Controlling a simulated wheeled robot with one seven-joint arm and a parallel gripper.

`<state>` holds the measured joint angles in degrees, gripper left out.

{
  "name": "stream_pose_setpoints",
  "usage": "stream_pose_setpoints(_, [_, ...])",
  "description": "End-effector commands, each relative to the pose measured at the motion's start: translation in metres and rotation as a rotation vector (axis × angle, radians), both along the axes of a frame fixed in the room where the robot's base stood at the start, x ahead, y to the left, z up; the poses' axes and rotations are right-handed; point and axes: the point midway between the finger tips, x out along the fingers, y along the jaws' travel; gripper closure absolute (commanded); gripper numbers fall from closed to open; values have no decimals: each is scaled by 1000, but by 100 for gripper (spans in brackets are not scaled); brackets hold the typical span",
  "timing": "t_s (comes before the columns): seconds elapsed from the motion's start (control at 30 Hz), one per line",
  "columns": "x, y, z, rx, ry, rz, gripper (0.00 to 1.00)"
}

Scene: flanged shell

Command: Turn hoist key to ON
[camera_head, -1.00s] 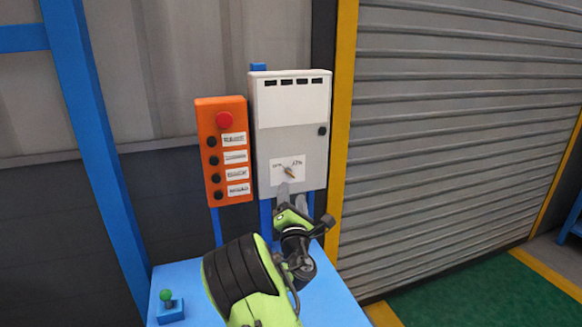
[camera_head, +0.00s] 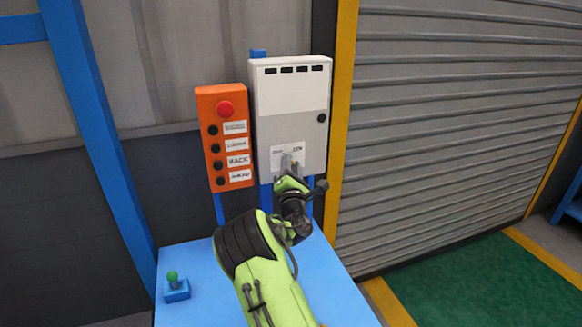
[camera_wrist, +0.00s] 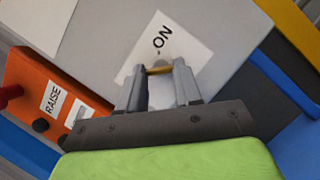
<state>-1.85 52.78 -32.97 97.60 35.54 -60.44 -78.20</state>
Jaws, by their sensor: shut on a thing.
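The hoist key is a small brass-coloured piece (camera_wrist: 159,70) on the white label plate (camera_wrist: 185,38) of the grey control box (camera_head: 290,110). The label reads ON above the key in the wrist view; its other marking is hidden. My gripper (camera_wrist: 160,72) is at the label with its two grey fingers on either side of the key, shut on it. In the head view my gripper (camera_head: 290,160) covers the key and part of the label.
An orange button panel (camera_head: 224,138) with a red button (camera_head: 226,108) and several black buttons stands close left of the box. A blue table (camera_head: 200,255) lies below, with a small green-knobbed joystick (camera_head: 175,285) at its left. A roller shutter (camera_head: 440,130) is to the right.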

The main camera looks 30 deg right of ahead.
Motion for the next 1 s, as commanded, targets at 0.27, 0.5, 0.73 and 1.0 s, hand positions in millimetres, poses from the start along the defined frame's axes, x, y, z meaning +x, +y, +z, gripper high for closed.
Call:
stream_pose_setpoints(0.27, [0,0,0,21,-5,0,96])
stream_pose_setpoints(0.5, [0,1,2,132,-33,0,96])
stream_pose_setpoints(0.73, [0,2,4,320,-82,-2,96])
stream_pose_setpoints(1.0, [0,2,6,569,-147,-1,96])
